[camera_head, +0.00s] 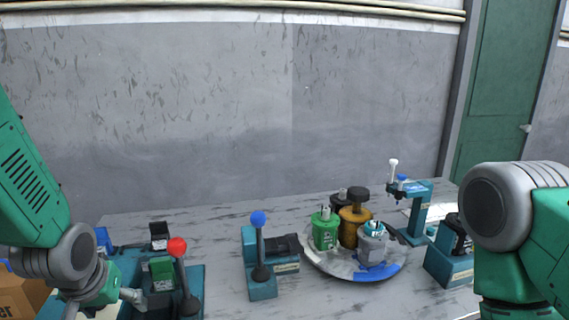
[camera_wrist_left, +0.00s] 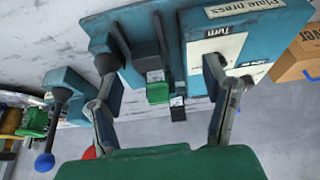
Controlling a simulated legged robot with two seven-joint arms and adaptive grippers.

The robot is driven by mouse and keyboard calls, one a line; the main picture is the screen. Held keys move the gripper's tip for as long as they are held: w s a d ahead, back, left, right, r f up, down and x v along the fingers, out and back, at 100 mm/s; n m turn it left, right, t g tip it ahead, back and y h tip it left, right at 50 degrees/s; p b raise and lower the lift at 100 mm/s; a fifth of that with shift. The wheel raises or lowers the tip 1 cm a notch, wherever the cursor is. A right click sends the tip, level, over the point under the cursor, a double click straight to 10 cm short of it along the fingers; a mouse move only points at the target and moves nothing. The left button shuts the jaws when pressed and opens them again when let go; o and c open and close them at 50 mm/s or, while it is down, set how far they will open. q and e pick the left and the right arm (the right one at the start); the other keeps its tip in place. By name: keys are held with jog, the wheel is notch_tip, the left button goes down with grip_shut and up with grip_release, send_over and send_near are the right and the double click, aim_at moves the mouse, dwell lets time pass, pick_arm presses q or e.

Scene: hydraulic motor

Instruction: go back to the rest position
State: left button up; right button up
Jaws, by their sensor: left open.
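My left gripper (camera_head: 104,303) is low at the left in the head view, over the near side of a teal plate press. In the left wrist view my left gripper (camera_wrist_left: 158,80) has its two fingers spread wide with nothing between them. The plate press (camera_wrist_left: 270,18), labelled "Plate press" and "Turn", lies beyond the fingers, with a green block (camera_wrist_left: 157,92) on it. I cannot tell whether the fingers touch the press. My right arm shows at the right edge of the head view, but its gripper is out of frame.
A red-knobbed lever (camera_head: 177,247) and a blue-knobbed lever (camera_head: 258,218) stand up from teal fixtures. A round tray (camera_head: 323,262) holds green, brown and grey parts. A teal stand (camera_head: 418,212) is at the right. A cardboard box (camera_head: 18,297) is at far left.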

pick_arm(q)
jog(key=shift+m+g, duration=0.3)
jog(key=shift+g, duration=0.2)
jog(key=s+f, duration=0.1)
jog(key=f, duration=0.1)
jog(key=s+f, duration=0.2)
jog(key=f, duration=0.1)
jog(key=s+f, duration=0.1)
jog(key=f, duration=0.2)
jog(key=shift+s+d, duration=0.1)
jog(key=shift+s, duration=0.15)
jog(key=s+d+f+m+g+h+b, duration=0.1)
jog(key=s+d+f+m+g+b, duration=0.1)
jog(key=s+f, duration=1.5)
jog(key=s, duration=0.4)
jog(key=shift+s+d+f+m+g, duration=0.15)
jog(key=shift+d+f+m+g, duration=0.15)
jog(key=shift+g, duration=0.1)
pick_arm(e)
notch_tip(320, 180, down, 2)
jog(key=shift+s+d+f, duration=0.1)
jog(key=shift+d+f, duration=0.05)
pick_arm(q)
jog(key=shift+a, duration=0.25)
pick_arm(e)
jog(key=shift+a, duration=0.25)
pick_arm(q)
jog(key=shift+d, duration=0.2)
pick_arm(e)
jog(key=shift+d, duration=0.15)
